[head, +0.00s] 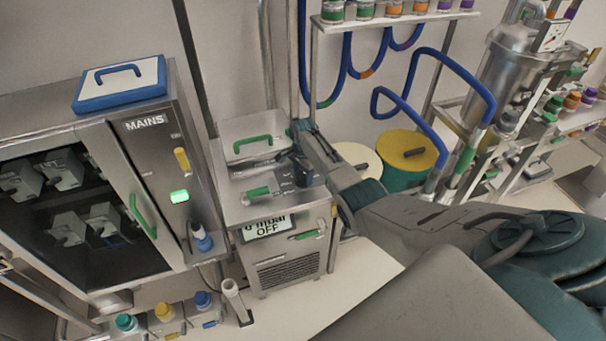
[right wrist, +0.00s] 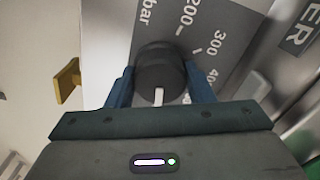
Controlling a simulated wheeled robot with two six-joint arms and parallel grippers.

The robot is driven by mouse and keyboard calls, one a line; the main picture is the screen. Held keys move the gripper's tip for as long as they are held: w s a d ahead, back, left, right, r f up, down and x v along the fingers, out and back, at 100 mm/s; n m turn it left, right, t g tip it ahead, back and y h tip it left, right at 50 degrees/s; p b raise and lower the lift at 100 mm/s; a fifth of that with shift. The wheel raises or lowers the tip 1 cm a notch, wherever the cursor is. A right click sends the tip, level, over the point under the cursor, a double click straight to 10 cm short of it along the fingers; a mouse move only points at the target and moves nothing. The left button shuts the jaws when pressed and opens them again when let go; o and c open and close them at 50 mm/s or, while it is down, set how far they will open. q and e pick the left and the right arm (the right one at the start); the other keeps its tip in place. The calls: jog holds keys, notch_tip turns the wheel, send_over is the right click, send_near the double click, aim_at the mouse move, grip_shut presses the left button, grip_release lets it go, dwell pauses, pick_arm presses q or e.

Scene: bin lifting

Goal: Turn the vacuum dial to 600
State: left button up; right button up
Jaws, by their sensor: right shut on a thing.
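The vacuum dial (right wrist: 160,72) is a dark round knob with a white pointer line, on a grey panel scale. In the right wrist view it sits between the two blue fingers of my right gripper (right wrist: 160,90), which are shut on its sides. The white pointer faces the bottom of that view, and the marks 200, 300 and a partly cut 40 lie at its upper right. In the head view my right gripper (head: 297,170) is at the vacuum unit (head: 285,272), whose display (head: 268,228) reads 0 mbar and OFF. My left gripper is out of view.
A cabinet marked MAINS (head: 150,165) with a lit green indicator stands left of the unit. A yellow-lidded drum (head: 408,150) stands behind my right arm. In the right wrist view a yellow tab (right wrist: 67,80) lies left of the dial.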

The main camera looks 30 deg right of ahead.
aim_at(303, 174)
jog(key=shift+w+d+r, duration=0.1)
jog(key=shift+r, duration=0.05)
dwell(0.3)
jog(key=o, duration=1)
jog(key=shift+r, duration=0.55)
notch_tip(303, 174, up, 10)
jog(key=b, duration=0.3)
jog(key=shift+f, duration=0.15)
